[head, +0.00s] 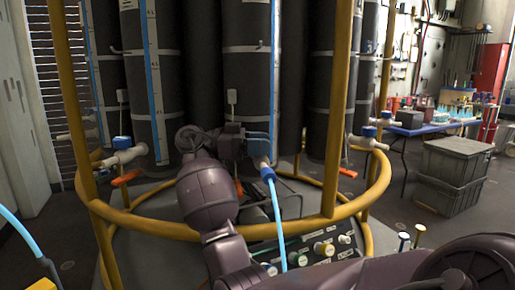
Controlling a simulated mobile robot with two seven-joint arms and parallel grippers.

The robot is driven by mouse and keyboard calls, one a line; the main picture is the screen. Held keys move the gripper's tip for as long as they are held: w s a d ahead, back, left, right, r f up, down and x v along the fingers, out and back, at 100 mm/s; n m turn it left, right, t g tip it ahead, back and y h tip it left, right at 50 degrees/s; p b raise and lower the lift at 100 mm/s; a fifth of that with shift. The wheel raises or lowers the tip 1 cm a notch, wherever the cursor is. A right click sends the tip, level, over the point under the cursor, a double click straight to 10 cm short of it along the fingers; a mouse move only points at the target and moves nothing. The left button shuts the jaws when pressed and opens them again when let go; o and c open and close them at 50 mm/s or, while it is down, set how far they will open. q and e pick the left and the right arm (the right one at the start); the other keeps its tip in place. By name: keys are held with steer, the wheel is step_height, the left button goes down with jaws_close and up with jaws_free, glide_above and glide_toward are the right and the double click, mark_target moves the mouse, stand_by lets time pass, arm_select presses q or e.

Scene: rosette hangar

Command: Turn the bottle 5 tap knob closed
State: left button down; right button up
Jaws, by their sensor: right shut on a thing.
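My left gripper is not in view.
A yellow tubular frame (180,230) rings the bottles, with uprights beside my right arm. Other blue-knobbed taps are at the left (122,142) and right (369,132). A valve panel (310,252) sits below. Grey crates (452,175) and a blue table (425,129) stand right.

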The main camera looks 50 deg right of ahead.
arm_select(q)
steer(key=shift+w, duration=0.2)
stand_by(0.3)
arm_select(e)
steer(key=o, duration=0.9)
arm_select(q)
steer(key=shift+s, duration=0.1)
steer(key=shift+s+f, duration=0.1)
arm_select(e)
steer(key=shift+w+a, duration=0.2)
steer(key=shift+w, duration=0.1)
arm_select(q)
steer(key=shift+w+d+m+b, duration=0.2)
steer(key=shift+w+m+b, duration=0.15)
steer(key=shift+b, duration=0.6)
arm_select(e)
steer(key=shift+v, duration=5)
